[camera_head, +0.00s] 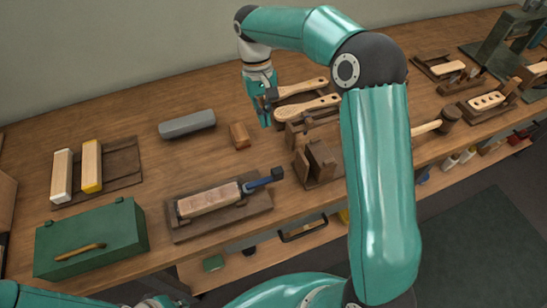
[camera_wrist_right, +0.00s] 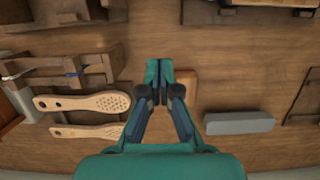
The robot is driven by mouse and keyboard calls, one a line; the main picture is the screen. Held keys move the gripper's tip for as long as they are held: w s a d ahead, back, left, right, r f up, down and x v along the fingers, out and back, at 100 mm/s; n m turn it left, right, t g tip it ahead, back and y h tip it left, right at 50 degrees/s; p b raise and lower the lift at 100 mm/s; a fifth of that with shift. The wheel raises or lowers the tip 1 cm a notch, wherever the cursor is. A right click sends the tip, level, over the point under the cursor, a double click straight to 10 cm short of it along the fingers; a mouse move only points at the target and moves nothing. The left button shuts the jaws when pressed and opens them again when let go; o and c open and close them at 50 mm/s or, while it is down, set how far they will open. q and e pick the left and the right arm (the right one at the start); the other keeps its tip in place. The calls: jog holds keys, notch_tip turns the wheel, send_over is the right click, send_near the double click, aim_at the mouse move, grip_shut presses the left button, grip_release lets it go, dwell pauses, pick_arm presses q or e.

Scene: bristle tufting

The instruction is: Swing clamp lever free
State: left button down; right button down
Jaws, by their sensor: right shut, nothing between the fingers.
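The clamp lever (camera_head: 263,180) is a blue bar with a dark block at its right end. It sits at the right end of a brown wooden fixture (camera_head: 245,211). A pale wooden block (camera_head: 208,199) lies in that fixture, and the lever's inner end is close to the block's right end. My right gripper (camera_head: 266,116) is behind the fixture, near the small brown block, well apart from the lever. In the wrist view my right gripper (camera_wrist_right: 159,72) has its fingertips together with nothing between them. My left gripper is out of view.
A grey block (camera_head: 187,124) and a small brown block (camera_head: 239,135) lie behind the fixture. A brown wooden stand (camera_head: 319,162) is right of the lever. A green box (camera_head: 90,240) stands front left.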

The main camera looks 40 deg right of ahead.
aim_at(262, 180)
jog(key=x, duration=1)
jog(key=s, duration=0.1)
jog(key=s+p, duration=0.1)
jog(key=shift+s+a, duration=0.35)
jog(key=shift+s, duration=0.05)
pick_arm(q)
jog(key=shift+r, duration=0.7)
pick_arm(e)
jog(key=shift+s+a+f, duration=0.1)
jog(key=shift+s+a, duration=0.05)
jog(key=shift+s, duration=0.3)
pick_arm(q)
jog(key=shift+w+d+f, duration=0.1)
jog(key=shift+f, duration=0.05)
pick_arm(e)
jog(key=shift+s+m, duration=0.1)
jog(key=shift+m, duration=0.2)
